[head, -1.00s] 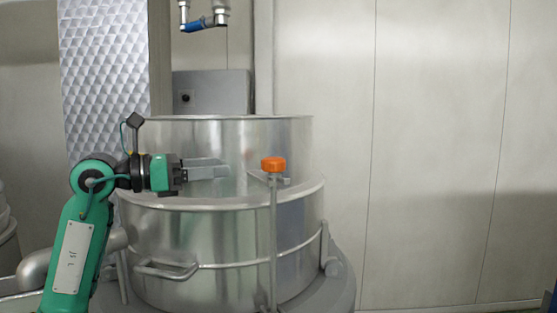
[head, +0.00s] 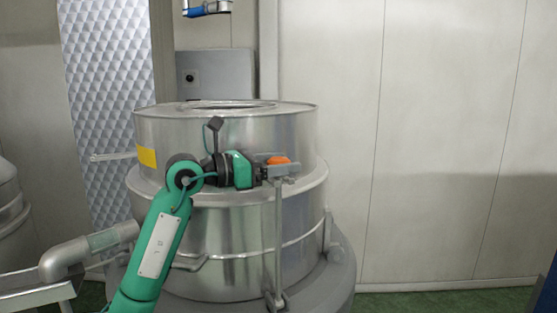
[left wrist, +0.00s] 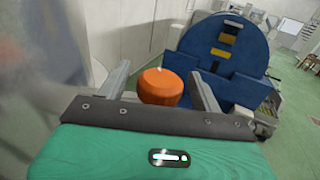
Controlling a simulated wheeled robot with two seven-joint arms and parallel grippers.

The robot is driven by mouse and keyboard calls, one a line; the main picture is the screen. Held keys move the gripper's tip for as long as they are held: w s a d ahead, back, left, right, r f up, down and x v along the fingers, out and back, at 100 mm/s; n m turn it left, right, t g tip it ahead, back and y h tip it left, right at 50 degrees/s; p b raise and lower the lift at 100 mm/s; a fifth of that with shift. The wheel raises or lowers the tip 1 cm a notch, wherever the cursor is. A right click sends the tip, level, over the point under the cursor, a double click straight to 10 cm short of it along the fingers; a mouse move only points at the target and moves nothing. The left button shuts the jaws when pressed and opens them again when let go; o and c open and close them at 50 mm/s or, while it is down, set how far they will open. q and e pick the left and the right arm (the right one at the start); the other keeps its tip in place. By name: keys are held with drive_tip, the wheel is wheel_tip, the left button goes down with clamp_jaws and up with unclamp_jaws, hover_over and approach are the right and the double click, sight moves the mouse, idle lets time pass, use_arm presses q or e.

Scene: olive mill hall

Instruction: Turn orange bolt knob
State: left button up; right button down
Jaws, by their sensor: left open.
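The orange bolt knob (head: 278,160) sits on top of an upright metal bolt on the front right side of the steel vessel (head: 222,130). My left gripper (head: 281,168) is open at the knob, and its finger covers the knob's lower part in the head view. In the left wrist view the knob (left wrist: 160,87) shows between the two spread fingers (left wrist: 162,88), nearer the left one. I cannot tell whether a finger touches it. My right gripper is in neither view.
A bent grey pipe (head: 90,250) lies at the lower left, near my left arm. A grey control box (head: 216,78) stands behind the vessel. A blue machine (left wrist: 225,50) shows beyond the knob in the left wrist view.

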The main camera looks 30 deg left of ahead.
use_arm(q)
drive_tip(key=shift+c, duration=0.7)
drive_tip(key=c, duration=0.8)
drive_tip(key=shift+c, duration=0.2)
drive_tip(key=shift+n+t+y, duration=0.3)
drive_tip(key=shift+y, duration=0.2)
drive_tip(key=n+t+y+b, duration=0.1)
drive_tip(key=n+y, duration=0.1)
drive_tip(key=shift+s+f+y, duration=0.1)
drive_tip(key=shift+y, duration=0.2)
drive_tip(key=n+t+y+b, duration=0.1)
drive_tip(key=n+y+b, duration=0.1)
drive_tip(key=y, duration=0.3)
drive_tip(key=shift+d+n, duration=0.1)
drive_tip(key=shift+n, duration=0.5)
drive_tip(key=n+y+b, duration=0.1)
drive_tip(key=y+b, duration=0.1)
drive_tip(key=shift+f+n+y, duration=0.1)
drive_tip(key=shift+n+y, duration=0.2)
drive_tip(key=shift+n, duration=0.1)
drive_tip(key=shift+n+y+b, duration=0.7)
drive_tip(key=shift+y+b, duration=0.55)
drive_tip(key=shift+y, duration=0.05)
